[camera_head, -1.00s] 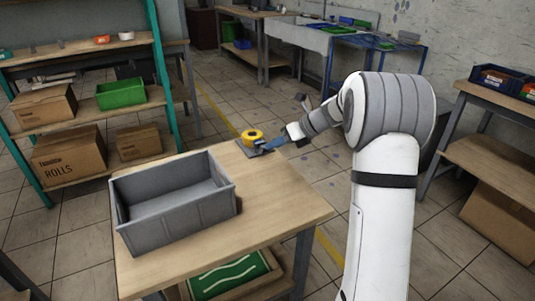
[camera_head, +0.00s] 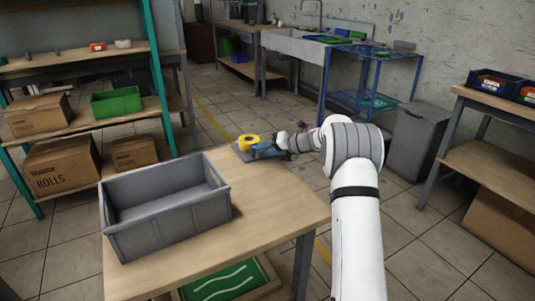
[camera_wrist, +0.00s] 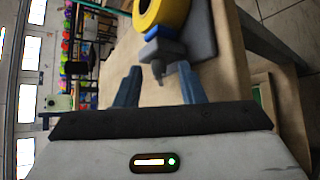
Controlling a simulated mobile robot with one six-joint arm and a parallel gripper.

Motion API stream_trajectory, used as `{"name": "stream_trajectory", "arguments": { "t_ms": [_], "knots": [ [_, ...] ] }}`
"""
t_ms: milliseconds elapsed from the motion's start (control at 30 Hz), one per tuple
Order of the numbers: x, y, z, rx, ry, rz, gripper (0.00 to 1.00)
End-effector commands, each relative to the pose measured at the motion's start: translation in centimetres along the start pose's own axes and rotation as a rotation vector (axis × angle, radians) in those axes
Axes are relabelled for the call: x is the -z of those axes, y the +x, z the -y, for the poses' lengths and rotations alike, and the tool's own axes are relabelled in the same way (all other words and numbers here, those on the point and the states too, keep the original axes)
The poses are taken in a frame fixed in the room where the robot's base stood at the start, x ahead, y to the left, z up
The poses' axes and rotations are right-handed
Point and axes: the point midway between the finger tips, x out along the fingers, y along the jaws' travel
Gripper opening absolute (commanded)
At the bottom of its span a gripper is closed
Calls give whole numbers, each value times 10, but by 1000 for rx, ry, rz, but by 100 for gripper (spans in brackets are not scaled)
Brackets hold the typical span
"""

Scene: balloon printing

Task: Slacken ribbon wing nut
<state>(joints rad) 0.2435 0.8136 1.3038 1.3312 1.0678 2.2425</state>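A yellow ribbon roll (camera_head: 248,141) stands on a small grey base at the far corner of the wooden table (camera_head: 265,205). In the wrist view the yellow roll (camera_wrist: 160,12) is at the top, with a blue part (camera_wrist: 160,42) below it. In the head view my gripper (camera_head: 268,150) is beside the roll; fine contact there is too small to tell.
A grey open bin (camera_head: 165,207) stands on the near left of the table. A shelf with cardboard boxes (camera_head: 62,166) and a green crate (camera_head: 115,102) is at left.

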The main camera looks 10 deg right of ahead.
Motion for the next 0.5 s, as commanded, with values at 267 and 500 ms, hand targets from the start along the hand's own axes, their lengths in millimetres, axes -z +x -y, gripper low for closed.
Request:
{"name": "stream_trajectory", "arguments": {
  "t_ms": [267,500],
  "knots": [
    [0,3,-1,0,-1,0,36],
    [0,3,-1,0,-2,-1,18]
  ]
}}
